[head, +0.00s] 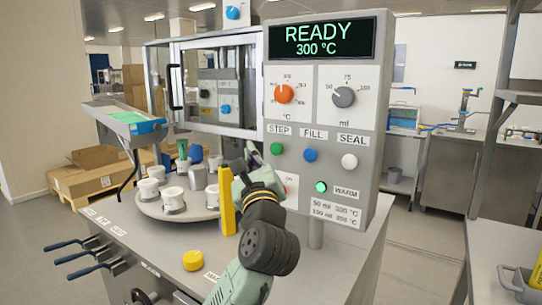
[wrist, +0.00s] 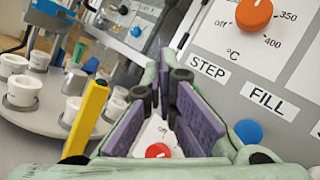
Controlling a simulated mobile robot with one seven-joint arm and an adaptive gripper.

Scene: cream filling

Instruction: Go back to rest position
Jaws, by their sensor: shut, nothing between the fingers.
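My gripper (head: 250,158) is raised in front of the lower left of the grey control panel (head: 385,125). In the wrist view its purple-padded fingers (wrist: 165,85) come together at the tips and hold nothing. The panel fills the right of that view, with the orange knob (wrist: 254,14), the blue FILL button (wrist: 249,131) and a red button (wrist: 158,151) seen between the fingers. In the head view my gripper partly hides the red button. The display (head: 318,39) reads READY 300 °C, and the green lamp (head: 321,187) by WARM is lit.
A yellow upright post (head: 226,200) stands close left of my gripper. A round turntable (head: 150,209) with several white cups is further left. A yellow knob (head: 193,260) sits on the front counter. Free floor (head: 425,250) lies to the right.

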